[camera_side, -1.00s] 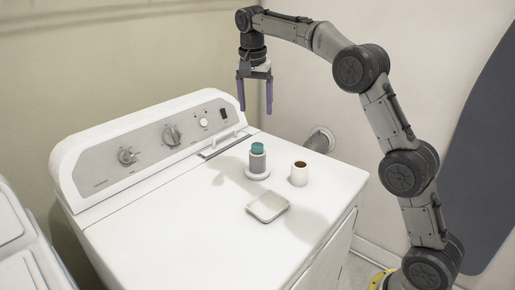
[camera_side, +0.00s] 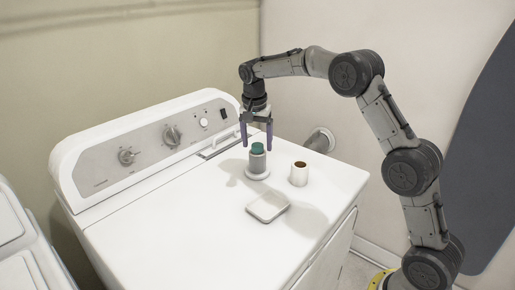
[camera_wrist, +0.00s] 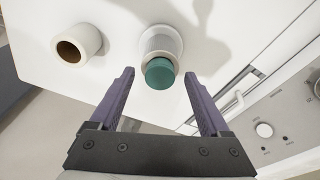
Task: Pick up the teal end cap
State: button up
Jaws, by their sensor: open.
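The teal end cap (camera_side: 257,149) sits on top of a grey cylinder (camera_side: 257,163) that stands upright on a round white base on the washer top. The cap also shows in the wrist view (camera_wrist: 160,73), between and just beyond my fingertips. My gripper (camera_side: 256,146) is open and empty, with purple fingers pointing down. In the side view its fingertips are around the height of the cap, one to each side in the picture. In the wrist view my gripper (camera_wrist: 159,76) shows a clear gap between fingers and cap. I cannot tell the exact depth between them.
A white roll with a brown core (camera_side: 299,174) stands right of the cylinder. A shallow white dish (camera_side: 267,207) lies in front. The washer's control panel (camera_side: 150,143) rises behind. The front left of the washer top (camera_side: 170,235) is clear.

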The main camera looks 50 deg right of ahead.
jog(key=shift+f, duration=0.25)
grip_shut()
jog(key=shift+r, duration=0.2)
